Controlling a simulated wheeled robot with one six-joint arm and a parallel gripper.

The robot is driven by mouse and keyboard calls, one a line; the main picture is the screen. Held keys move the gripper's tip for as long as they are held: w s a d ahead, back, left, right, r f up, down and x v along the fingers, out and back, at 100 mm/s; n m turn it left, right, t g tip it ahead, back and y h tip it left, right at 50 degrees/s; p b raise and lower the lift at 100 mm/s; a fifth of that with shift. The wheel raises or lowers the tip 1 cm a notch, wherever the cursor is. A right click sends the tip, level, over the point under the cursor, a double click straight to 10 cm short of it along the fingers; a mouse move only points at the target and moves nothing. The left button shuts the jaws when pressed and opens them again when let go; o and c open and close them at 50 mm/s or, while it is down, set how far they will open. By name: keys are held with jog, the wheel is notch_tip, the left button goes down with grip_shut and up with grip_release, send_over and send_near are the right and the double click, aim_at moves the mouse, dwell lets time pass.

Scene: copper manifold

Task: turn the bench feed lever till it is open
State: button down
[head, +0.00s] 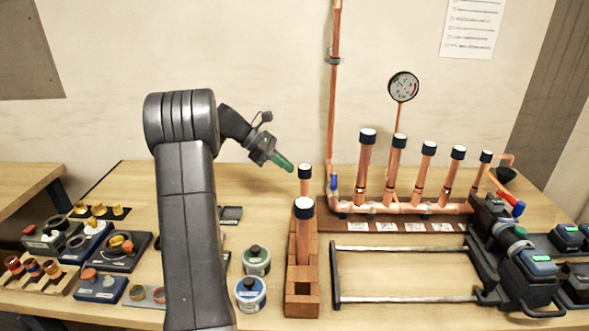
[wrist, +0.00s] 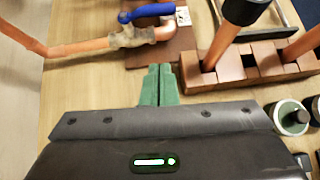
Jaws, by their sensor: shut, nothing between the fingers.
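A blue lever (head: 333,182) sits on a valve at the left end of the copper manifold (head: 400,208), near the foot of the wall pipe. It also shows in the wrist view (wrist: 147,13), at the top, above a copper pipe and valve body (wrist: 132,38); its handle looks roughly in line with the pipe there. A red lever (head: 518,208) is at the manifold's right end. No label shows which is the bench feed. My gripper (head: 290,167) is shut and empty, left of the blue lever and apart from it. Its green fingers (wrist: 160,72) lie together.
A wooden rack (head: 302,277) with black-capped copper tubes stands right of my gripper. A pressure gauge (head: 404,86) rises behind the manifold. Metal rails (head: 405,249) and a black machine (head: 510,250) are at right. Tins (head: 250,293) and small parts trays are at left.

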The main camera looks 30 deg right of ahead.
aim_at(334, 180)
jog(key=s+d+f+p, duration=0.1)
jog(key=s+d+f, duration=0.3)
jog(key=d, duration=0.4)
jog(key=shift+s+d+f+p, duration=0.2)
jog(key=shift+s+p, duration=0.1)
jog(key=shift+s, duration=0.6)
jog(key=shift+s+d+r+p, duration=0.15)
jog(key=shift+s+d+p, duration=0.2)
jog(key=shift+s+d, duration=0.1)
jog(key=shift+a, duration=0.2)
